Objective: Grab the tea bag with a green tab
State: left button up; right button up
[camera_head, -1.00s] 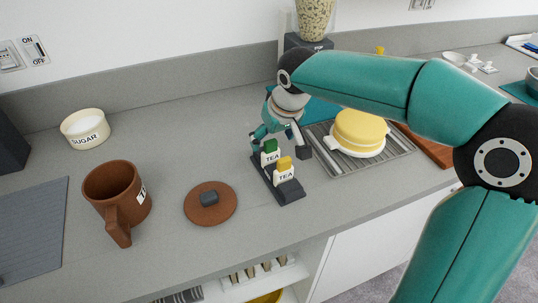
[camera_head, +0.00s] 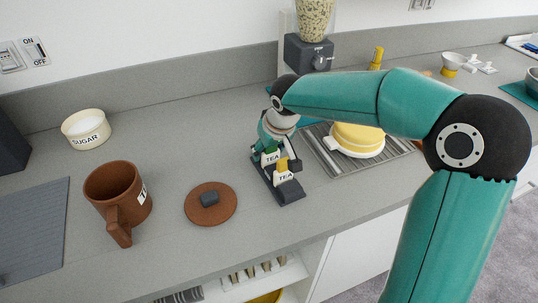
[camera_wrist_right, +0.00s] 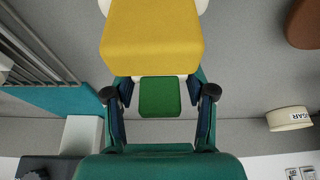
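The tea bag with a green tab (camera_head: 270,154) stands in a dark holder (camera_head: 290,198), its white TEA label facing front. A tea bag with a yellow tab (camera_head: 284,170) stands just in front of it. My right gripper (camera_head: 275,150) is low over the holder at the green tab, partly hiding it. In the right wrist view the green tab (camera_wrist_right: 160,97) lies between the two open fingertips (camera_wrist_right: 160,93), with a gap on each side. The yellow tab (camera_wrist_right: 152,38) is close beyond them. My left gripper is not in view.
A brown mug (camera_head: 115,190), a brown lid (camera_head: 228,208) with a grey knob and a sugar bowl (camera_head: 86,129) stand left of the holder. A grooved drainer (camera_head: 389,164) with a yellow-topped item (camera_head: 357,138) is close on the right.

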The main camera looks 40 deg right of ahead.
jog(key=shift+c, duration=0.8)
